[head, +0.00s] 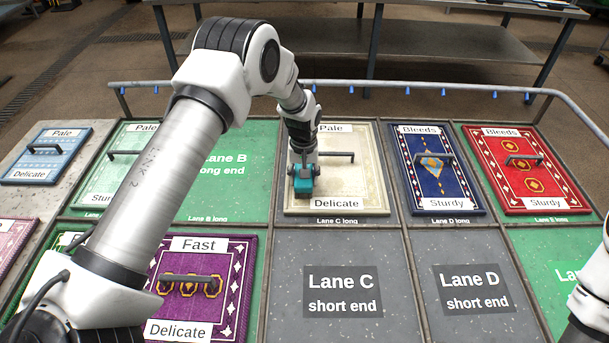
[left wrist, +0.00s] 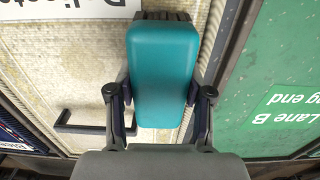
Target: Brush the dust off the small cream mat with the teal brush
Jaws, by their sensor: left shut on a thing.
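The small cream mat (head: 362,182) lies at the long end of Lane C, with labels "Pale" and "Delicate" and a dark handle across its middle. The teal brush (head: 303,186) is at the mat's left side, just left of the "Delicate" label. My left gripper (head: 303,168) is shut on the teal brush from above. In the left wrist view the brush (left wrist: 163,75) sits between the two fingers, with dark bristles at its far end over the cream mat (left wrist: 85,85). I cannot tell whether the bristles touch the mat. My right gripper is out of view.
A navy mat (head: 461,190) and a red mat (head: 508,200) lie to the right. A purple mat (head: 228,250) lies at the front left, and a blue mat (head: 28,172) at the far left. The Lane C short end (head: 390,255) is bare. A metal rail (head: 400,90) runs along the back.

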